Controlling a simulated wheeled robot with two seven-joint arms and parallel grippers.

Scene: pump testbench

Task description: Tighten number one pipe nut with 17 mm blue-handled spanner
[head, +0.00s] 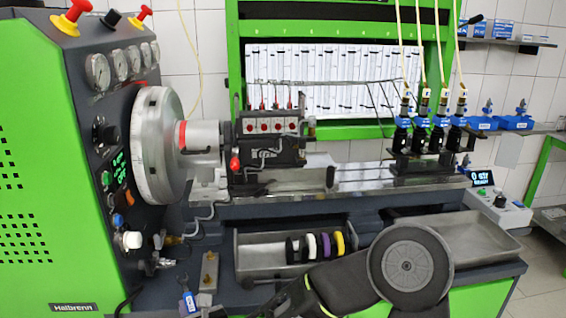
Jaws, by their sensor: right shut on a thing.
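The pump block (268,138) sits on the bench, with several thin pipe fittings standing on its top. The pipe nuts are too small to tell apart, so I cannot pick out number one. My right arm crosses the lower middle of the head view, in front of the bench. Its gripper end is at the bottom edge, left of the arm's round joint; the fingers are not clear. My left gripper is not in view.
A tray (262,240) below the pump holds black, white, purple and yellow pieces (325,247). The green machine cabinet (40,150) and large metal disc (150,145) stand left. Several blue-and-black injectors (438,130) stand right. An empty metal tray (480,238) lies at front right.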

